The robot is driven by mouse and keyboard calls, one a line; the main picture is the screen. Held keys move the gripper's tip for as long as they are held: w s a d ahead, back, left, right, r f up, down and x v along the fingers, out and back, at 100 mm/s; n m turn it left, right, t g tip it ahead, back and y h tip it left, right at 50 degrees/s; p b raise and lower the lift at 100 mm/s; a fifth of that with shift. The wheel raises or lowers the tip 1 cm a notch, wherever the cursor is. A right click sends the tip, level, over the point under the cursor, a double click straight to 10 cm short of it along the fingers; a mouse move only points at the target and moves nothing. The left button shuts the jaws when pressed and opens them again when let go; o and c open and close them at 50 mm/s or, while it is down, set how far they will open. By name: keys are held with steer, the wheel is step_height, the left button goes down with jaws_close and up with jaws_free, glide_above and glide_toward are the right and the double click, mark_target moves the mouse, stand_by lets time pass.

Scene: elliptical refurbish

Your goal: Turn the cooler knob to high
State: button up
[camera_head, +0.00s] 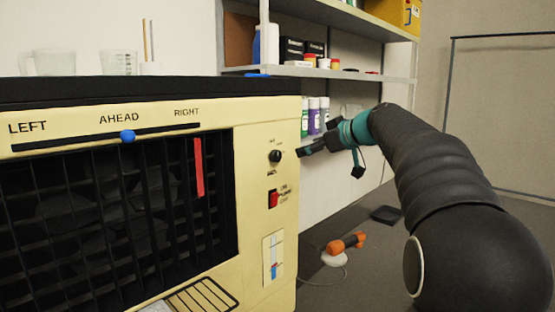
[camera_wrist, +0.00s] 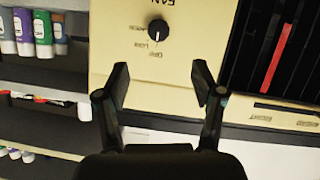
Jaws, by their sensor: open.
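The cooler (camera_head: 255,200) is a cream box with a black top and a dark front grille. Its black round knob (camera_head: 275,156) sits on the right part of the front panel. In the wrist view the knob (camera_wrist: 159,30) appears upside down, with a white pointer mark and the label FAN above it; the setting words are too small to read surely. My gripper (camera_head: 300,152) is just right of the knob in the head view. In the wrist view my gripper (camera_wrist: 160,88) is open and empty, its two fingers apart, with the knob beyond the fingertips and not touched.
A red switch (camera_head: 273,199) and a slider (camera_head: 273,262) are below the knob. A blue slider tab (camera_head: 128,136) is on the LEFT-AHEAD-RIGHT track. Shelves (camera_head: 345,75) with bottles stand behind. An orange tool (camera_head: 345,243) lies on the grey surface at lower right.

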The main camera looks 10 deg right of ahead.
mark_target(278, 157)
steer(key=p+x, duration=0.1)
steer(key=x, duration=1.3)
steer(key=shift+r, duration=0.15)
steer(key=shift+d, duration=0.1)
steer(key=c, duration=1.1)
